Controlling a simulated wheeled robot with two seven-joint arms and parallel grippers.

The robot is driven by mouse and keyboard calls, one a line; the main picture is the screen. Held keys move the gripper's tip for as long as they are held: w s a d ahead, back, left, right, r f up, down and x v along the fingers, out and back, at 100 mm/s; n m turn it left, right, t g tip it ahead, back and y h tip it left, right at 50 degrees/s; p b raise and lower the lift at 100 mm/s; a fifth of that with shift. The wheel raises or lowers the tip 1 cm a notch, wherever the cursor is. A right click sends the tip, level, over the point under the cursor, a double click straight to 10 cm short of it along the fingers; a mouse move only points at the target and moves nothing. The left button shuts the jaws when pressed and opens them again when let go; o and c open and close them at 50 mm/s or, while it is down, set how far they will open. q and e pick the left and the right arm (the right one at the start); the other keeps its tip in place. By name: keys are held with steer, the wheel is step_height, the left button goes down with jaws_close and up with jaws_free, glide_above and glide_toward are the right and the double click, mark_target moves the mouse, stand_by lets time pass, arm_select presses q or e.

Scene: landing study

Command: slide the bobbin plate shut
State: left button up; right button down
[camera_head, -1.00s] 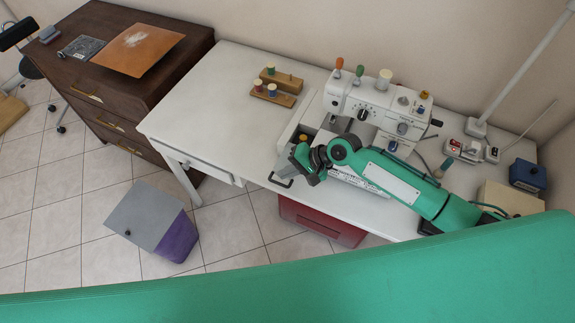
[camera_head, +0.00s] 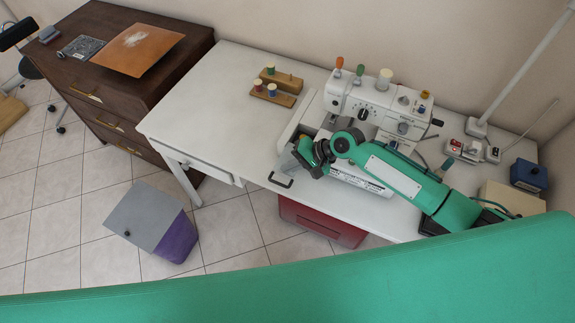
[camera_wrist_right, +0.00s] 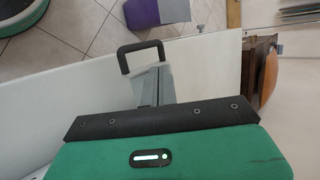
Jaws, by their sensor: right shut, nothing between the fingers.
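The white sewing machine (camera_head: 375,105) stands on the white table (camera_head: 215,95). I cannot make out the bobbin plate; my right gripper and arm cover part of the bed. My left gripper is not in view.
Thread spools on a wooden stand (camera_head: 273,92) stand left of the machine. A blue box (camera_head: 528,176) and a cream box (camera_head: 510,200) are at the right. A red bin (camera_head: 320,222) is under the table. The table's left part is clear.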

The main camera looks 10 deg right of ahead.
mark_target(284, 162)
steer(key=shift+w+d+b, duration=0.3)
steer(key=shift+w+d, duration=0.3)
steer(key=shift+w, duration=0.3)
steer(key=shift+w+d+b, duration=0.3)
steer(key=shift+w+d, duration=0.3)
steer(key=shift+w, duration=0.3)
stand_by(0.4)
stand_by(0.5)
steer(key=shift+s+a+p, duration=0.15)
steer(key=shift+s+p, duration=0.05)
steer(key=shift+p, duration=0.3)
steer(key=r+p, duration=0.4)
steer(key=d+r+p, duration=0.1)
steer(key=r+p, duration=0.1)
steer(key=shift+s, duration=0.4)
steer(key=shift+f, duration=0.1)
stand_by(0.4)
